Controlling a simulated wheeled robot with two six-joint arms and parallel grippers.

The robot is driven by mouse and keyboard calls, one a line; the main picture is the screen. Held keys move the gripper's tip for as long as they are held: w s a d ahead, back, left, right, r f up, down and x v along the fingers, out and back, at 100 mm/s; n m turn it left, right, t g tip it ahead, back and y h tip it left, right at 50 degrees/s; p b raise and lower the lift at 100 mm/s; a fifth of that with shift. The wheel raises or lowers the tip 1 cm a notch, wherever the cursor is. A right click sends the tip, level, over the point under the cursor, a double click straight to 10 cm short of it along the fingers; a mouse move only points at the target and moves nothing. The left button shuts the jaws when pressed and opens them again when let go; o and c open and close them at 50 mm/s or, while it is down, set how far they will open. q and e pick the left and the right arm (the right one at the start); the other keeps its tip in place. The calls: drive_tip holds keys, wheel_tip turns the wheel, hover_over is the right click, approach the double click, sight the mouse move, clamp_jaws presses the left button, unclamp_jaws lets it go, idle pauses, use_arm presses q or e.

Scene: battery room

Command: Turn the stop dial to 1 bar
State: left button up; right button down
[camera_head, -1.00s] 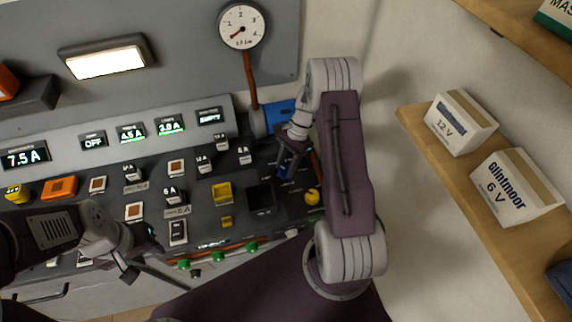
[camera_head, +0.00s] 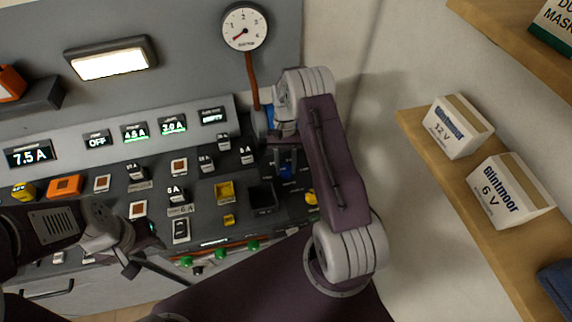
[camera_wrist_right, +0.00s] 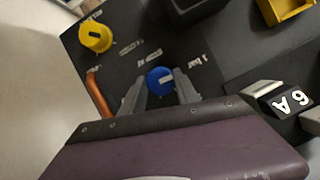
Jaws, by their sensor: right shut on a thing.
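The blue stop dial (camera_wrist_right: 160,80) sits on the dark panel in the right wrist view, with a pale mark on its face. A "1 bar" label (camera_wrist_right: 198,66) is printed to its right, and other labels lie to its upper left. My right gripper (camera_wrist_right: 160,84) has a finger on each side of the dial and is shut on it. My left gripper (camera_head: 150,270) is open and empty near the panel's front edge.
A round gauge (camera_head: 244,27) hangs on the wall, its needle pointing lower left. Boxes (camera_head: 510,188) stand on the right shelf.

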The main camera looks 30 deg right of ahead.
drive_tip(key=shift+n, duration=0.6)
drive_tip(key=c, duration=0.9)
unclamp_jaws()
drive_tip(key=b+v, duration=0.1)
drive_tip(key=v, duration=0.8)
drive_tip(key=shift+a, duration=0.15)
drive_tip(key=shift+r, duration=0.1)
